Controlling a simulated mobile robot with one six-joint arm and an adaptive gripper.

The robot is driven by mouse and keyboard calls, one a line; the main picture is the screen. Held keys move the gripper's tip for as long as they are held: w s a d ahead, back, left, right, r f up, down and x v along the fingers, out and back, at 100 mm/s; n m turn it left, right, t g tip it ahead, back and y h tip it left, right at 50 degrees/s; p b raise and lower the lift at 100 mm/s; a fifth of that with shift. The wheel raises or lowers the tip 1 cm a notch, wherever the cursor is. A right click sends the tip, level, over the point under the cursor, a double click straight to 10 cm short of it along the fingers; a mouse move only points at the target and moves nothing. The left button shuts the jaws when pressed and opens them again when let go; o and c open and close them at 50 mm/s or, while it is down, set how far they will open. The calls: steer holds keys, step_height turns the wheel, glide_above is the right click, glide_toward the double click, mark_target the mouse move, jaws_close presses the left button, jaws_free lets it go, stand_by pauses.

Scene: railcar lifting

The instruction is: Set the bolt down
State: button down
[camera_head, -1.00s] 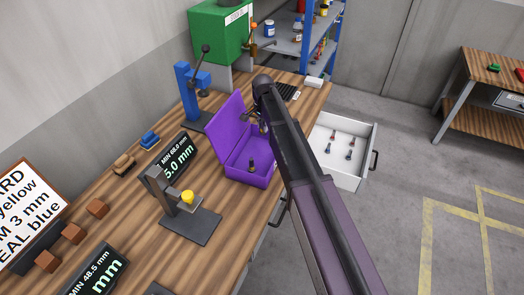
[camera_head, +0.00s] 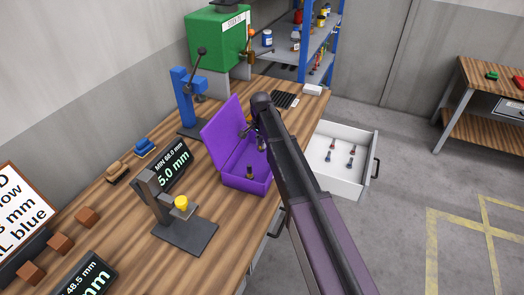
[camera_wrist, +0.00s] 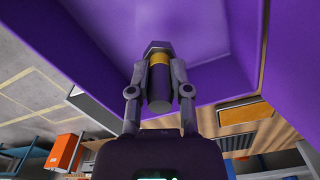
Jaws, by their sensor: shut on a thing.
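My gripper (camera_wrist: 158,75) is shut on a dark bolt (camera_wrist: 158,95) with a yellow band and a hex head. The wrist view shows the bolt between both fingertips, against purple walls close behind it. In the head view my gripper (camera_head: 255,130) is at the open purple box (camera_head: 247,184), partly hidden by my arm. A small dark piece, perhaps the held bolt, shows beside my arm (camera_head: 262,145). Another dark bolt (camera_head: 249,172) stands in the box's near part. Whether the held bolt touches the box floor cannot be told.
An open white drawer (camera_head: 340,180) with several bolts is right of my arm. A gauge stand (camera_head: 185,235) with a yellow piece, a display (camera_head: 165,170) and a blue press (camera_head: 186,95) stand left of the box. The purple lid (camera_head: 222,135) stands raised on the left.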

mark_target(261, 149)
steer(key=shift+f, duration=0.15)
steer(key=shift+f+b, duration=1.8)
steer(key=shift+b, duration=0.1)
steer(key=shift+f, duration=0.15)
steer(key=c, duration=0.6)
jaws_free()
steer(key=shift+o, duration=0.2)
steer(key=shift+r, duration=0.25)
step_height(261, 149, up, 12)
steer(key=p, duration=1.2)
